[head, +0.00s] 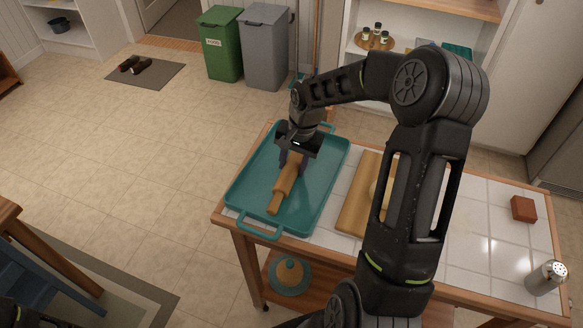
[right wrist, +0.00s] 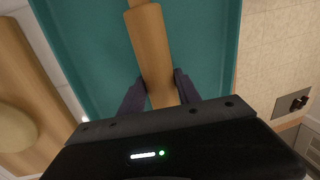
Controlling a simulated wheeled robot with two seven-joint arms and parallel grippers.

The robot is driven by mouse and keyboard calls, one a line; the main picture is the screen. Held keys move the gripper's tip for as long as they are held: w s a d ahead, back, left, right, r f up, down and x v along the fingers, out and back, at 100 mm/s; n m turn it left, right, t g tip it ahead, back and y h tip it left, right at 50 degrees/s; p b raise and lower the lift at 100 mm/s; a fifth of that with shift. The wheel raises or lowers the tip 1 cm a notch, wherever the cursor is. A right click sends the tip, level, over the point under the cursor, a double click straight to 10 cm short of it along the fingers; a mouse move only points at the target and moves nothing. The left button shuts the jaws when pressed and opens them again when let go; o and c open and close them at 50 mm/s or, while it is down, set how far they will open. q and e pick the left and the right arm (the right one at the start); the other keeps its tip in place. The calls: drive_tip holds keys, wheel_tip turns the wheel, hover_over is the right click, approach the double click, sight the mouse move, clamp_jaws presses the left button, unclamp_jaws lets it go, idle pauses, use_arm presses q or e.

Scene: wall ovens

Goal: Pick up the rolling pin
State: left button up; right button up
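The wooden rolling pin (head: 284,187) lies lengthwise over the teal tray (head: 320,193) on the tiled cart top. It also shows in the right wrist view (right wrist: 152,50). My right gripper (head: 292,162) points down at the pin's far part. Its fingers (right wrist: 158,82) sit against both sides of the pin, with no clear gap. I cannot tell whether the pin is clear of the tray. A dark part of mine at the bottom left edge of the head view is cut off, so the left gripper's state is unclear.
A wooden board (head: 355,208) with a pale round lump lies right of the tray, partly behind my arm. A red-brown block (head: 523,209) and a metal shaker (head: 546,277) stand at the cart's right. Green (head: 222,45) and grey (head: 264,47) bins stand behind.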

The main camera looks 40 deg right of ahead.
sight(293, 162)
clamp_jaws()
idle(0.4)
wheel_tip(293, 162, up, 10)
drive_tip(key=shift+r+b, duration=0.1)
drive_tip(key=shift+b, duration=0.85)
